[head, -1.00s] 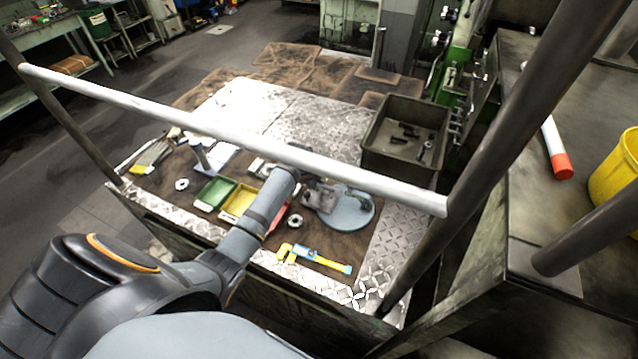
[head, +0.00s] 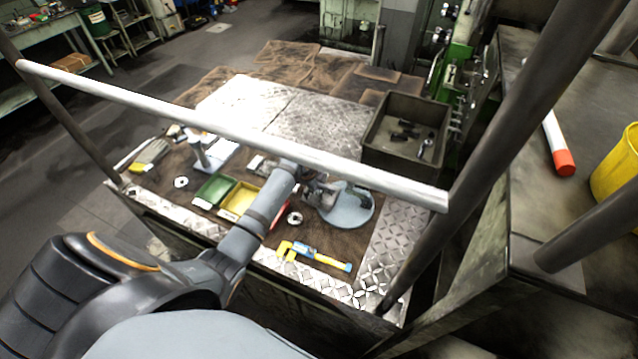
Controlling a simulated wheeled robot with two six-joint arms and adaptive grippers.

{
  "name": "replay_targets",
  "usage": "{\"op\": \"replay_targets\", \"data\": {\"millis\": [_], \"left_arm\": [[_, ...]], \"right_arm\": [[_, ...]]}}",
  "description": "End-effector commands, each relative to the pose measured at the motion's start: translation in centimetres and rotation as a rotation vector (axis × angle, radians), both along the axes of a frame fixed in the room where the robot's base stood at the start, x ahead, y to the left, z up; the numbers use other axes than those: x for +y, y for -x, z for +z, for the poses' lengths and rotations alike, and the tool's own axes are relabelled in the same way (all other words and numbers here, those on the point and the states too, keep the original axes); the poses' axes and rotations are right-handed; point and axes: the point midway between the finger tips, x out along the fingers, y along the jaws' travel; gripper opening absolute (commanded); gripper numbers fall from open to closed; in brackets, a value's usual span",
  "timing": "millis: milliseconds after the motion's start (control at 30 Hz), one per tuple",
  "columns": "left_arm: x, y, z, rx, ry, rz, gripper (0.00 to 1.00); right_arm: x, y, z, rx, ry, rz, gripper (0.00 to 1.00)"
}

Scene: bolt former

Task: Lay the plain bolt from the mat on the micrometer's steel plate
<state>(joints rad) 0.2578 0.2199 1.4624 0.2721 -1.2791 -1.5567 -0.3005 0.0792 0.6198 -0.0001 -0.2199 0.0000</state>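My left gripper (head: 322,194) is beyond the white rail, over the left edge of a round grey disc (head: 352,208) on the brown mat (head: 330,240). Its fingers are small and dark, and I cannot tell whether they are open, shut or holding anything. I cannot make out the plain bolt; it may be hidden by the gripper or arm. A small upright stand (head: 199,152) beside a pale plate (head: 222,156) is at the back left of the mat. I cannot tell for sure which item is the micrometer's steel plate. My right gripper is out of view.
A green tray (head: 213,190) and a yellow tray (head: 238,199) lie left of my forearm. A yellow-and-blue tool (head: 318,257) lies in front. A dark bin (head: 405,135) with several dark parts stands at back right. The white rail (head: 120,97) crosses above the table.

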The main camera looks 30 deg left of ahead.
Motion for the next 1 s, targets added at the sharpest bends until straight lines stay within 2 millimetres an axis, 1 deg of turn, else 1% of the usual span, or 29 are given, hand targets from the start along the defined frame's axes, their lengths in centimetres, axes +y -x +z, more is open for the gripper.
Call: {"op": "replay_targets", "data": {"millis": [167,267,367,600,700,833,1000], "left_arm": [[0.0,0.1,-0.1,0.003,0.0,0.0,0.39],[0.1,0.3,0.4,0.002,-0.001,0.0,0.39],[0.2,0.9,1.9,-0.001,-0.002,0.0,0.39],[0.5,3.4,7.3,-0.002,-0.004,0.0,0.39],[0.5,4.3,9.0,-0.001,-0.004,0.0,0.39],[0.5,5.0,10.4,0.0,-0.002,0.0,0.39],[0.5,5.2,10.8,0.001,0.0,0.0,0.39]], "right_arm": [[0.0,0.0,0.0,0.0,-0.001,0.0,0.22],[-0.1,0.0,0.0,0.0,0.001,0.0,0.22],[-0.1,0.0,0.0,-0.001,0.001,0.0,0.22],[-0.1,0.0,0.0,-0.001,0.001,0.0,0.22],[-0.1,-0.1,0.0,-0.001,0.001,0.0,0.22],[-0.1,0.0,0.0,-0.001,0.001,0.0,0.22],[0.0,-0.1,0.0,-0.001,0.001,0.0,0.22]]}}
